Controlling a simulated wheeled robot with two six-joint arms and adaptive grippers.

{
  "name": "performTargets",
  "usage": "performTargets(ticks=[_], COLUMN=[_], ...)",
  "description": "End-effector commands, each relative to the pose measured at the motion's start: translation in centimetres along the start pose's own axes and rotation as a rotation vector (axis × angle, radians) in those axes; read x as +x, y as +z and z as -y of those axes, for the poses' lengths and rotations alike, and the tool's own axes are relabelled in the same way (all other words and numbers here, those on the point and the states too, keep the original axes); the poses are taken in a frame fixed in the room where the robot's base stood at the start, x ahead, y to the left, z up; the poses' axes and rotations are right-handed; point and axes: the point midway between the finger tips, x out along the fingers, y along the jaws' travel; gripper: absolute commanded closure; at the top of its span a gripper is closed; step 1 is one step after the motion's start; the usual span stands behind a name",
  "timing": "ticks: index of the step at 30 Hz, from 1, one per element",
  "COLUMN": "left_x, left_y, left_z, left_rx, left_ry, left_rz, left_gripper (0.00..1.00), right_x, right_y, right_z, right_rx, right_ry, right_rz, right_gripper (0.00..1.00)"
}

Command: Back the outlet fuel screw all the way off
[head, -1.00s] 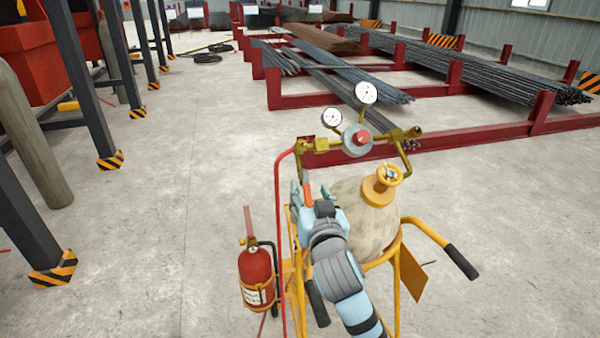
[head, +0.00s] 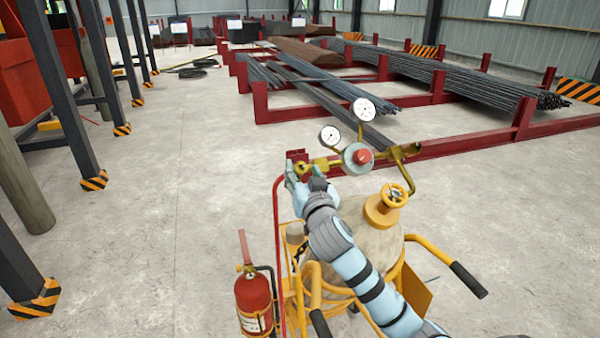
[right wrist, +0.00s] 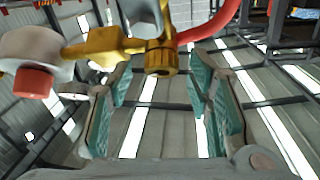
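The regulator (head: 357,157) stands above the cylinder (head: 365,230), with two round gauges and a red knob (head: 362,155). A brass outlet fitting (head: 319,164) runs left from it, and the red hose (head: 277,215) hangs down at that end. In the right wrist view a ribbed brass screw (right wrist: 161,58) points at me, with the red hose (right wrist: 212,25) beside it. My right gripper (head: 297,178) is just below the outlet. In the right wrist view it (right wrist: 162,88) is open, with teal pads either side of the screw's line and no contact visible. My left gripper is out of view.
A yellow handwheel (head: 394,196) tops the cylinder, on a yellow cart with black handles (head: 468,281). A fire extinguisher (head: 254,300) hangs on its left. Red racks with rebar (head: 440,80) stand behind. Open floor (head: 150,220) lies left.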

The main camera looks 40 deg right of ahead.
Motion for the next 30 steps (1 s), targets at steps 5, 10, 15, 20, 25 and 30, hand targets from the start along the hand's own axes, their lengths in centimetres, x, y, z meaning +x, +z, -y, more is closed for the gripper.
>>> performTargets(ticks=[5,10,15,20,25,30], left_x=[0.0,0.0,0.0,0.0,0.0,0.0], left_y=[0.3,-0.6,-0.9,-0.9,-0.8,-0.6], left_z=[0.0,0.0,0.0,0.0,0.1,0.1], left_rx=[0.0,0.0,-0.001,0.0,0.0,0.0], left_ry=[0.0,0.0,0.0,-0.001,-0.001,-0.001], left_rz=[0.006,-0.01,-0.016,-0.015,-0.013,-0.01], left_gripper=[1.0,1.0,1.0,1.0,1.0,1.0], right_x=[0.0,0.0,0.0,0.0,0.0,0.0], right_y=[0.0,0.1,0.1,0.2,0.2,0.2], right_z=[0.1,0.1,0.1,0.0,-0.2,-0.4], right_rx=[0.0,0.0,-0.004,-0.029,-0.092,-0.179], right_ry=[-0.002,-0.001,-0.004,-0.024,-0.076,-0.151], right_rz=[0.001,0.002,0.003,0.004,0.005,0.007], right_gripper=[0.81,1.0,1.0,1.0,1.0,1.0])
